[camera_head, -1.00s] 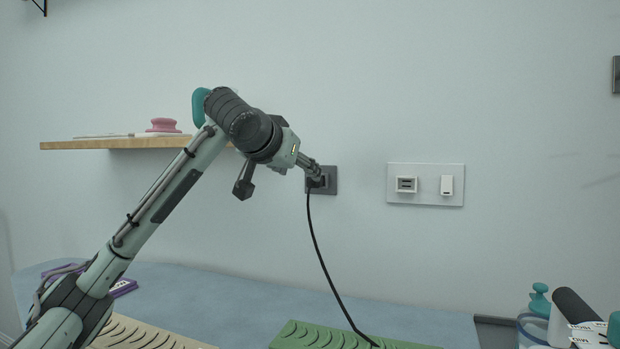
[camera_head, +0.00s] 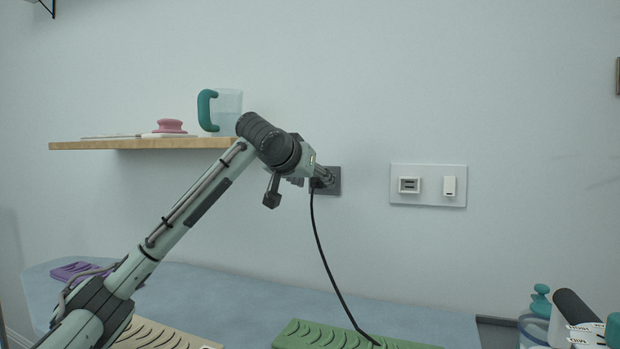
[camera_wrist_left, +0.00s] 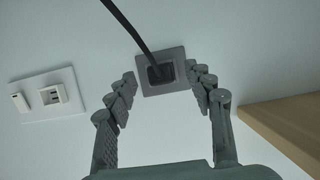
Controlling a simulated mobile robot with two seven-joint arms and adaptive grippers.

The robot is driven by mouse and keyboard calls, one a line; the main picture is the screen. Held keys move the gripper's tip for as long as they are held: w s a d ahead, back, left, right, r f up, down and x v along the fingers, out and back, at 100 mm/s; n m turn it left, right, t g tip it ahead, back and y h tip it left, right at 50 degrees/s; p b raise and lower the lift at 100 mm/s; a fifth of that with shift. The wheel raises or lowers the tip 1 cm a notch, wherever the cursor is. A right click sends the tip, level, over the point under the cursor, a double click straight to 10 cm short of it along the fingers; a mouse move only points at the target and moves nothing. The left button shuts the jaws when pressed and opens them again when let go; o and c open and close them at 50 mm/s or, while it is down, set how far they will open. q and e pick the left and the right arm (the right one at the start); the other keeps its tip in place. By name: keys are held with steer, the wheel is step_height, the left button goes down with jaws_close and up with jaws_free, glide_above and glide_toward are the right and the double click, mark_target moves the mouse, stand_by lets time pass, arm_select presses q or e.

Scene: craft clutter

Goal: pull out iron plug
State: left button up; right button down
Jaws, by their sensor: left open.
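The black iron plug (camera_wrist_left: 161,73) sits in a dark grey square wall socket (camera_wrist_left: 177,53), with its black cord (camera_wrist_left: 127,25) attached. In the head view the socket (camera_head: 333,181) is partly hidden by my left gripper (camera_head: 322,179), and the cord (camera_head: 320,245) hangs down to the table. In the left wrist view my left gripper (camera_wrist_left: 166,90) is open, its fingers on either side of the plug and apart from it.
A white plate with a socket and a switch (camera_head: 428,198) is on the wall to the right. A wooden shelf (camera_head: 130,144) with a teal-handled pitcher (camera_head: 226,108) is at left. Below are a blue table (camera_head: 215,290), a green mat (camera_head: 318,333) and a purple item (camera_head: 75,271).

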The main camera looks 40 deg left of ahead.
arm_select(q)
steer(key=shift+c, duration=0.3)
jaws_close()
stand_by(0.3)
steer(key=shift+s+d, duration=0.15)
steer(key=shift+s, duration=0.55)
stand_by(0.3)
steer(key=shift+s+d+b, duration=0.25)
steer(key=shift+s+b, duration=0.05)
steer(key=shift+s, duration=0.75)
steer(key=shift+s+d+b, duration=0.25)
steer(key=shift+s, duration=0.75)
